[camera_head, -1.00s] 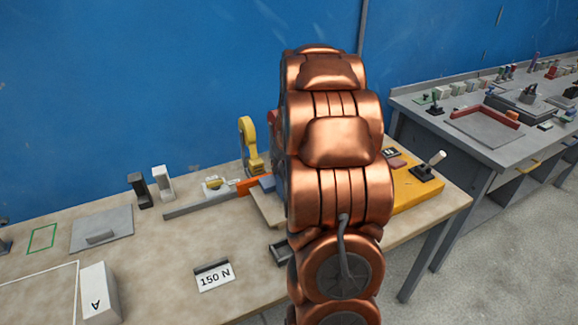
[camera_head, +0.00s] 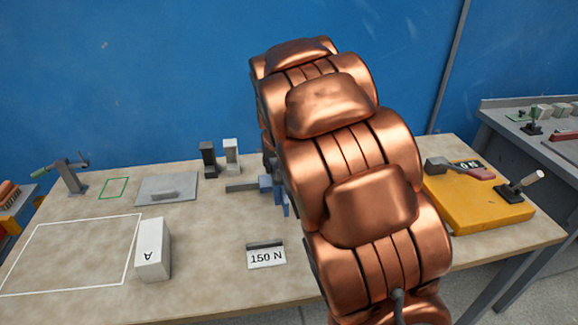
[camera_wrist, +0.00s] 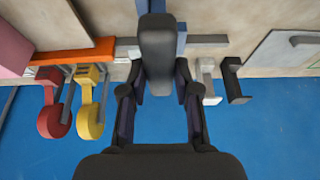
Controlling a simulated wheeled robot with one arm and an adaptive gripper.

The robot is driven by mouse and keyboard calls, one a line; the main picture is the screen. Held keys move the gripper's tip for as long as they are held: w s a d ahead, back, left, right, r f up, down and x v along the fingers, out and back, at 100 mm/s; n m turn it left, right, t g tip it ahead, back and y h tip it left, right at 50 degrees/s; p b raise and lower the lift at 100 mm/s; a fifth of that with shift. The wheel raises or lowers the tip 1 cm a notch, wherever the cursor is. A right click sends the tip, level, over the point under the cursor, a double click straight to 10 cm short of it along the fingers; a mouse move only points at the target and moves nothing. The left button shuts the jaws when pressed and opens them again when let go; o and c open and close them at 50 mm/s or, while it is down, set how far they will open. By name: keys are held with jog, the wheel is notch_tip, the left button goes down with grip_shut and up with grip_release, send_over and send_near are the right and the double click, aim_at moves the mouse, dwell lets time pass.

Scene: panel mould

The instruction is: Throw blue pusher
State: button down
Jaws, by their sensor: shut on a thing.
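The blue pusher (camera_head: 266,186) shows partly at the left edge of my arm in the head view, by a grey bar (camera_head: 243,185) on the bench. In the wrist view its blue part (camera_wrist: 181,38) shows at the top, behind a dark grey rounded handle (camera_wrist: 158,45). My gripper (camera_wrist: 160,80) has its two fingers closed on either side of this handle, which seems to belong to the pusher. In the head view my arm hides the gripper and most of the pusher.
A red clamp (camera_wrist: 51,115) and a yellow clamp (camera_wrist: 91,112) stand to the left in the wrist view, near an orange bar (camera_wrist: 75,54). Black (camera_head: 208,158) and white (camera_head: 231,155) uprights stand nearby. A "150 N" sign (camera_head: 266,257) lies in front. A blue wall (camera_head: 150,70) is behind.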

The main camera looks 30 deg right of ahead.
jog(key=shift+w+a, duration=0.1)
jog(key=shift+a, duration=0.1)
jog(key=c, duration=0.8)
grip_release()
jog(key=shift+a, duration=0.1)
jog(key=shift+c, duration=0.2)
jog(key=shift+r, duration=0.15)
jog(key=v, duration=1.1)
jog(key=shift+r, duration=0.4)
jog(key=s+a+f+n+g, duration=0.1)
jog(key=s+a+f+g, duration=0.1)
jog(key=s, duration=0.9)
jog(key=s+a+f+n+g+y+p, duration=0.1)
jog(key=s+a+f, duration=0.4)
jog(key=s, duration=0.6)
jog(key=s+a+f+n+g, duration=0.1)
jog(key=s+a+f+g, duration=0.2)
jog(key=s, duration=0.9)
jog(key=shift+a+f+n+y+p, duration=0.2)
jog(key=shift+a+n+y+p, duration=0.15)
jog(key=shift+a, duration=0.35)
